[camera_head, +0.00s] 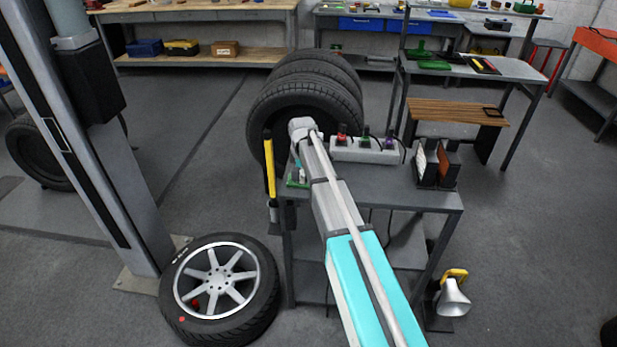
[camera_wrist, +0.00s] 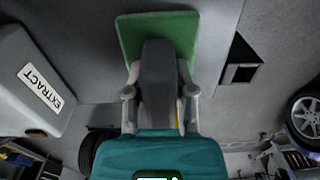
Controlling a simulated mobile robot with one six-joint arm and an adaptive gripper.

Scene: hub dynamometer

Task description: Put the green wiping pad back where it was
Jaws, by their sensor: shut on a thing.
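The green wiping pad (camera_wrist: 125,30) shows at the top of the wrist view, a flat green plate with a dark grey block-like handle (camera_wrist: 158,75). My gripper (camera_wrist: 160,92) is shut on this handle, one finger on each side. The pad is beyond the fingertips, with grey surfaces behind it; I cannot tell whether it touches anything. In the head view my arm reaches over the small grey table, and its end hides the fingers. A small green item (camera_head: 297,183) shows at the table's left corner; I cannot tell whether it is the pad.
The small grey table (camera_head: 400,193) carries a pale block with several coloured-top items (camera_head: 365,151) and dark upright holders (camera_head: 436,165). Stacked tyres (camera_head: 300,100) stand behind it. A wheel (camera_head: 215,285) lies at front left, beside a grey post. A box labelled EXTRACT (camera_wrist: 35,85) shows in the wrist view.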

